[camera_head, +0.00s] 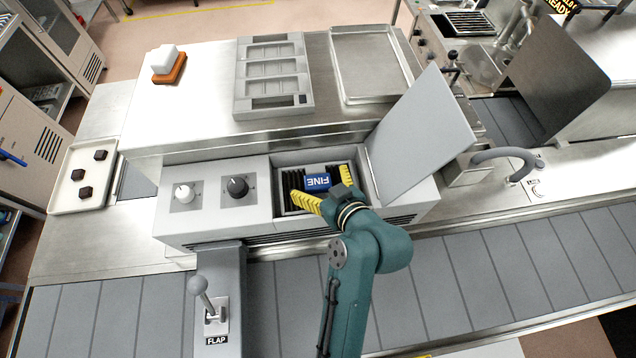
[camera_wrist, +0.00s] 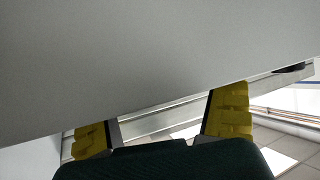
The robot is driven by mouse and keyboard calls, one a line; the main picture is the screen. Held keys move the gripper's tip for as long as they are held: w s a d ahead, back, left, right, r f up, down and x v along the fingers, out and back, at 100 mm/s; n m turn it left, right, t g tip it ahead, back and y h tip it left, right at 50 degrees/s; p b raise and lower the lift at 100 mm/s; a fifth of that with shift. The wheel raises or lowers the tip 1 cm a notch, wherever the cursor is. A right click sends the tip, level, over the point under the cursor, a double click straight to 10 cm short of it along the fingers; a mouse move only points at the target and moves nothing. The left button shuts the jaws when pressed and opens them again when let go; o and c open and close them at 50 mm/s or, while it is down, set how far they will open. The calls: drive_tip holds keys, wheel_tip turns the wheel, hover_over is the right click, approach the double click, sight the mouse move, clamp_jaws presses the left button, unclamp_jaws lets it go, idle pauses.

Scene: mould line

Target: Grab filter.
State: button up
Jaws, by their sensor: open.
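The filter (camera_head: 317,183) is a blue block with a white "FINE" label. It sits in the open slatted compartment (camera_head: 285,160) of the grey machine housing, in the head view. My gripper (camera_head: 321,180) has yellow fingers spread apart over the compartment, one on each side of the blue block in the picture. I cannot tell whether they touch it. In the wrist view, my open gripper (camera_wrist: 163,125) shows two yellow finger pads with no blue between them. A plain grey surface fills the upper part there. The filter is not visible in the wrist view.
A raised grey lid (camera_head: 420,135) stands open at the compartment's right. Two knobs, one white (camera_head: 184,194) and one black (camera_head: 237,186), are at its left. A FLAP lever (camera_head: 205,298) stands in front. A conveyor (camera_head: 500,265) runs along the front; a grey rack (camera_head: 272,75) lies behind.

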drive_tip(key=c, duration=1.3)
drive_tip(key=shift+c, duration=0.2)
